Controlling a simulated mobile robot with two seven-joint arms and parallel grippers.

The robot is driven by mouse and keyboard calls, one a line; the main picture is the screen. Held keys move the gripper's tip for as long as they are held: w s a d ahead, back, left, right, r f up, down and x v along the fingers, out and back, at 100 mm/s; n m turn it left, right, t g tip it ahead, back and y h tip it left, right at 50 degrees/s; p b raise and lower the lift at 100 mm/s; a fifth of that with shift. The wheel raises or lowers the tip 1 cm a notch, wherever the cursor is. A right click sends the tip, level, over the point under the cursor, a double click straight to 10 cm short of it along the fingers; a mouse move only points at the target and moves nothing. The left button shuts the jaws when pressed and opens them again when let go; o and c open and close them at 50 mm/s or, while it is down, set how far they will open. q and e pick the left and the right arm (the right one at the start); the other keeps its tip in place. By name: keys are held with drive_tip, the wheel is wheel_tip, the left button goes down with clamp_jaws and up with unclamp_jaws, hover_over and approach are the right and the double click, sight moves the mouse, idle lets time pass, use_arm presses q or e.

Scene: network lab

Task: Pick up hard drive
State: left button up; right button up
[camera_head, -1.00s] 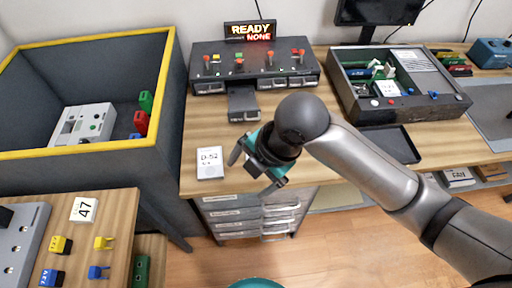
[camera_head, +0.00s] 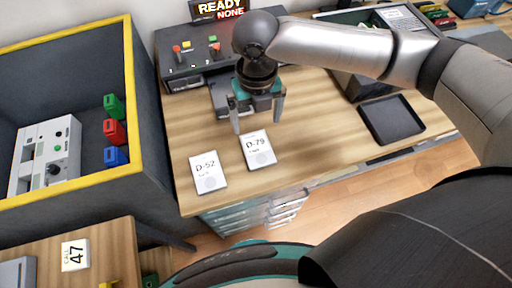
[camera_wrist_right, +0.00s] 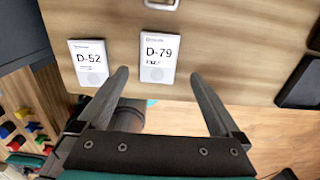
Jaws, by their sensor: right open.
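Two white hard drives lie flat on the wooden table near its front edge. The drive marked D-52 (camera_head: 208,172) is on the left, and the drive marked D-79 (camera_head: 258,150) lies to its right, apart from it. My right gripper (camera_head: 259,118) is open and points down above the table, just behind D-79 in the head view. In the right wrist view D-79 (camera_wrist_right: 158,58) shows between the spread fingers (camera_wrist_right: 165,75), and D-52 (camera_wrist_right: 90,62) lies outside the left finger. Nothing is between the fingertips. My left gripper is not in view.
A dark console with a lit READY / NONE sign (camera_head: 219,10) stands behind the gripper. A black tray (camera_head: 391,119) lies on the table's right. A dark yellow-rimmed bin (camera_head: 140,95) stands left of the table. A card marked 47 (camera_head: 75,255) lies on the lower-left bench.

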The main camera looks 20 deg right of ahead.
sight(256, 144)
wheel_tip(256, 144, down, 3)
drive_tip(key=shift+f+b, duration=0.15)
drive_tip(key=shift+b, duration=0.2)
drive_tip(key=shift+f, duration=0.7)
wheel_tip(256, 144, down, 5)
drive_tip(key=shift+a+r+b, duration=0.1)
drive_tip(key=shift+b, duration=0.9)
drive_tip(key=c, duration=0.4)
drive_tip(key=shift+r, duration=0.1)
drive_tip(key=c, duration=0.9)
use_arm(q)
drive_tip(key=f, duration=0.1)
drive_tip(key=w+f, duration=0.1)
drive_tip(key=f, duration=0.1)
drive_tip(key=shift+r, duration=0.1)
use_arm(e)
drive_tip(key=shift+r, duration=0.1)
